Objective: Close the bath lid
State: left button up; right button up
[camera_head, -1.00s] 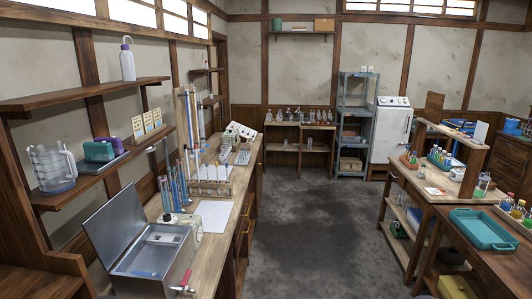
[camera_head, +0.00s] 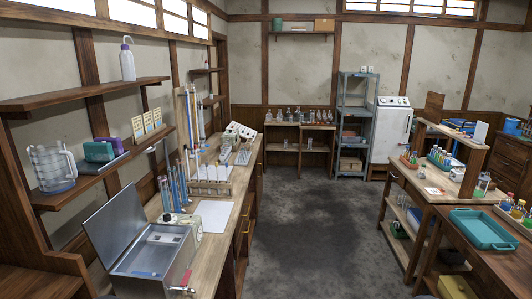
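The metal bath (camera_head: 155,259) stands at the near end of the left bench, at the lower left of the head view. Its lid (camera_head: 115,219) is raised and tilted back toward the wall, so the bath is open. Inside the bath a white-and-grey fitting shows near the back, with water or a shiny floor in front. A small tap with a red handle (camera_head: 183,290) sticks out from its front right. Neither of my grippers is in the view.
A paper sheet (camera_head: 214,215), a rack of white tubes (camera_head: 210,180) and tall glass columns stand on the bench behind the bath. A shelf with a jug (camera_head: 52,167) hangs above left. The floor (camera_head: 310,225) in the middle is clear. A teal tray (camera_head: 483,229) lies on the right table.

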aim_at(112, 227)
jog(key=u, duration=0.65)
jog(key=i+l+u, duration=0.3)
jog(key=l+u, duration=0.3)
jog(key=i+l+u, duration=0.3)
jog(key=l+u, duration=0.8)
jog(key=l, duration=2.25)
